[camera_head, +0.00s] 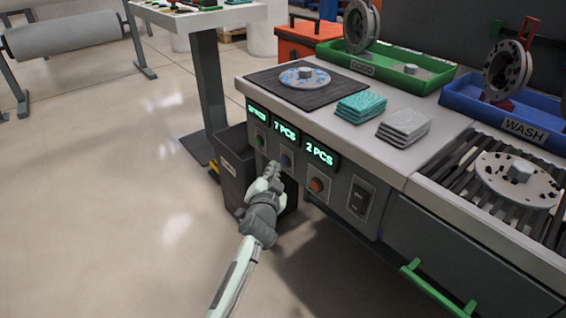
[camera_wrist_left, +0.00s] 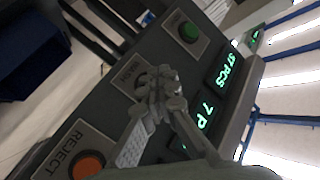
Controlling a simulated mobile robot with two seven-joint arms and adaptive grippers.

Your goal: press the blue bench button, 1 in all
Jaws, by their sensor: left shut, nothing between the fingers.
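The blue bench button (camera_head: 286,160) sits on the bench's front panel, between a green button (camera_head: 260,141) and an orange-red button (camera_head: 317,185). My left gripper (camera_head: 273,167) is shut and empty. Its fingertips are just left of the blue button in the head view; I cannot tell whether they touch it. In the left wrist view the shut fingers (camera_wrist_left: 160,78) lie over the middle button's plate and hide most of it. The green button (camera_wrist_left: 188,32) and the orange REJECT button (camera_wrist_left: 87,165) show on either side there. My right gripper is not in view.
Lit displays (camera_head: 285,132) sit above the buttons. A black switch (camera_head: 360,198) is to their right. A dark bin (camera_head: 236,170) stands beside the bench, behind my left gripper. The green drawer handle (camera_head: 435,290) sticks out at lower right.

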